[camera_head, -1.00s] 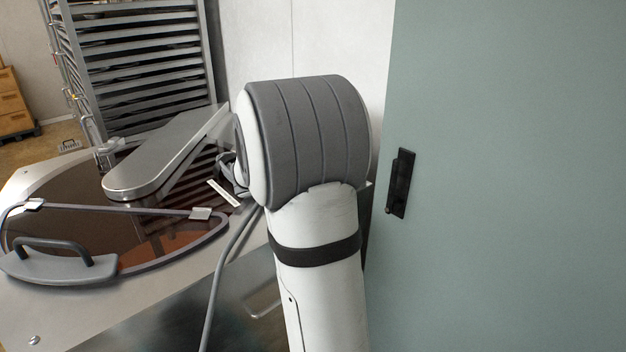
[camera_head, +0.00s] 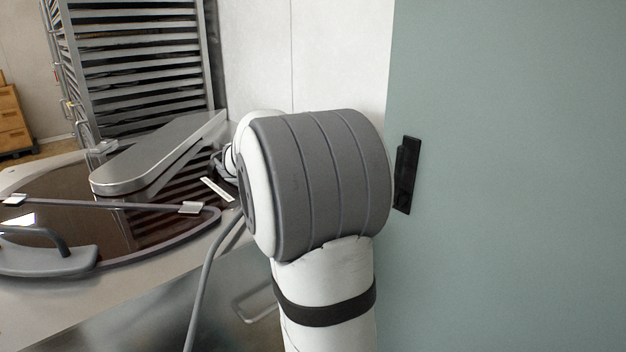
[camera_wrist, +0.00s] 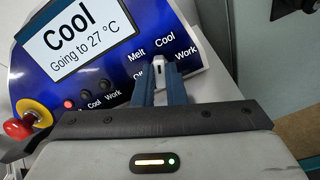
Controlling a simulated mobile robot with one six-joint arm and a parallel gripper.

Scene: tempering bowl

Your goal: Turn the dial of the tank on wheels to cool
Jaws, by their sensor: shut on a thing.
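In the wrist view a blue control panel (camera_wrist: 88,79) carries a screen (camera_wrist: 75,36) that reads "Cool, Going to 27 °C". Beside the screen is a small dial (camera_wrist: 157,67) with a white mark, ringed by the labels Melt, Cool, Work and a partly covered Off. My gripper (camera_wrist: 158,80) has its two blue fingers on either side of the dial and is shut on it. The fingers hide much of the dial. In the head view the steel tank (camera_head: 120,290) with its brown clear cover is at the left; my arm hides the gripper and dial there.
A red emergency knob (camera_wrist: 18,128) on a yellow base and small buttons are left of my fingers. A tall tray rack (camera_head: 145,60) stands behind the tank. A grey-green door (camera_head: 510,180) with a black handle (camera_head: 407,175) closes off the right side.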

